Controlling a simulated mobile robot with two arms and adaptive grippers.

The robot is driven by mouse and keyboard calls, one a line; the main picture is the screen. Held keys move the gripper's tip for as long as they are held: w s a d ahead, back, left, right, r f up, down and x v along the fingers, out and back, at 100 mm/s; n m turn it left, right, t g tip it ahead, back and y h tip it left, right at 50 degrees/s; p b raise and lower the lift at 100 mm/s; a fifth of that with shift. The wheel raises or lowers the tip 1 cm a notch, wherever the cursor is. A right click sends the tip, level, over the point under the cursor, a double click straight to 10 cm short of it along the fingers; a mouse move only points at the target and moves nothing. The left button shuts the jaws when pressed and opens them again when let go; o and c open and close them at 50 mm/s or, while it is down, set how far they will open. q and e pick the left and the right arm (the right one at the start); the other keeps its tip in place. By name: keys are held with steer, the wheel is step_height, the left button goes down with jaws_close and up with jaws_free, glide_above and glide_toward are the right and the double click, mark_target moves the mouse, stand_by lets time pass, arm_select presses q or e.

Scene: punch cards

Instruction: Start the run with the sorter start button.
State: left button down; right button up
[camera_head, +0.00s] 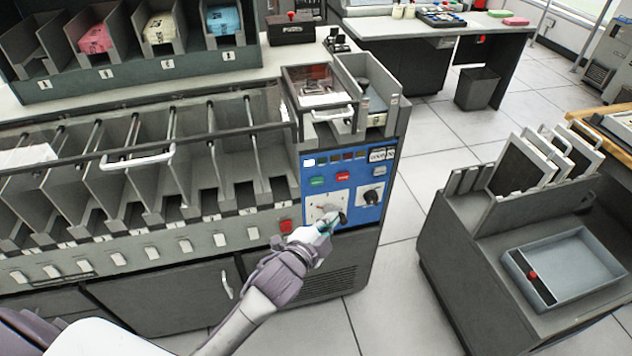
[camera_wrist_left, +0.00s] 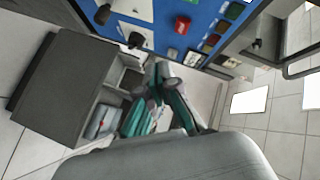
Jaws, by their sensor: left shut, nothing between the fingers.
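The blue sorter control panel (camera_head: 355,188) is at the right end of the sorter. It bears a green button (camera_head: 317,181) and a red button (camera_head: 343,176); their labels are too small to read. My left gripper (camera_head: 337,219) is shut and empty, in front of the panel's lower part, by the dial plate and below the buttons. In the wrist view its fingertips (camera_wrist_left: 163,72) appear apart from both buttons. My right gripper is out of view.
A black rotary knob (camera_head: 371,197) is right of the gripper. Another red button (camera_head: 286,226) sits on the sorter front, left of the panel. A grey cart (camera_head: 450,250) with a tray stands at the right. Open floor (camera_head: 385,300) lies between.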

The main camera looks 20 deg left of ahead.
mark_target(317, 181)
arm_select(q)
steer(key=w+a, duration=0.1)
steer(key=w, duration=0.1)
steer(key=w+a+b, duration=0.1)
steer(key=w+a, duration=0.1)
steer(key=w, duration=0.1)
steer(key=w+a, duration=0.2)
steer(key=shift+w+b, duration=0.15)
steer(key=shift+b, duration=0.15)
stand_by(0.8)
steer(key=shift+w+a, duration=0.1)
steer(key=shift+w, duration=0.05)
stand_by(0.5)
steer(key=shift+w+a, duration=0.15)
steer(key=shift+w, duration=0.1)
stand_by(0.4)
